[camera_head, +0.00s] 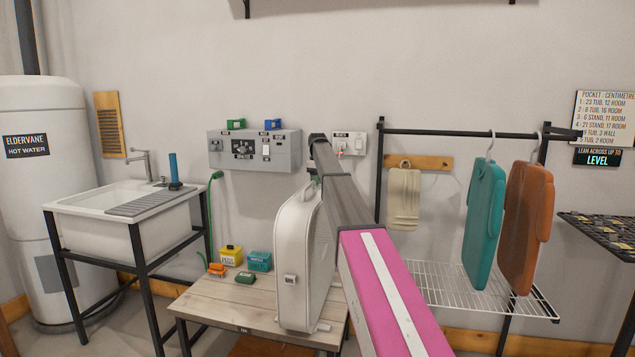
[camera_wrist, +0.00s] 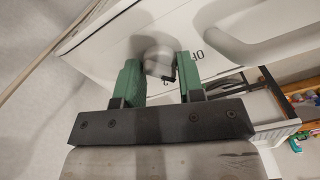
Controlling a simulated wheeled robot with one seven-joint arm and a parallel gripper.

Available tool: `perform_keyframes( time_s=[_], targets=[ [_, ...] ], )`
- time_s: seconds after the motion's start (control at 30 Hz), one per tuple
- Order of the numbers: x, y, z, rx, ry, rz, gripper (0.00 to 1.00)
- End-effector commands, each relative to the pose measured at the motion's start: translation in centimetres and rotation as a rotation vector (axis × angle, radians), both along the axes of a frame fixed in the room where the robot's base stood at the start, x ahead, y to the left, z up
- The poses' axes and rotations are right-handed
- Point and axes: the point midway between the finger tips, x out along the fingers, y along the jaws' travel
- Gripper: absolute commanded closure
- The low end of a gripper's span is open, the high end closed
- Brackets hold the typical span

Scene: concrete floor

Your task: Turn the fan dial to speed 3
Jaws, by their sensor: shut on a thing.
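The white fan (camera_head: 302,255) stands upright on the small wooden table in the head view. My arm reaches over to its top, where my gripper (camera_head: 315,173) is mostly hidden behind the arm. In the wrist view, the two green fingers of my gripper (camera_wrist: 160,65) are shut on the round grey dial (camera_wrist: 158,52), one on each side. A dark pointer mark shows at the dial's lower right edge. Printed letters, partly readable as "OF", are to its right. A small figure below the pointer looks like a 2, partly hidden. No 3 can be made out.
A sink (camera_head: 120,208) stands left. A rack (camera_head: 480,291) with hanging teal and orange bags stands right.

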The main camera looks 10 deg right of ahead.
Motion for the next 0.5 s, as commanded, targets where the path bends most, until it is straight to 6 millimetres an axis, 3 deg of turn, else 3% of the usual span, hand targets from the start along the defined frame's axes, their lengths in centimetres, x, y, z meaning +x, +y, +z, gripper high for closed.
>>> perform_keyframes(
  time_s=[0.5],
  targets=[
    [-0.01, -0.02, 0.02, 0.000, 0.000, -0.491, 0.88]
  ],
)
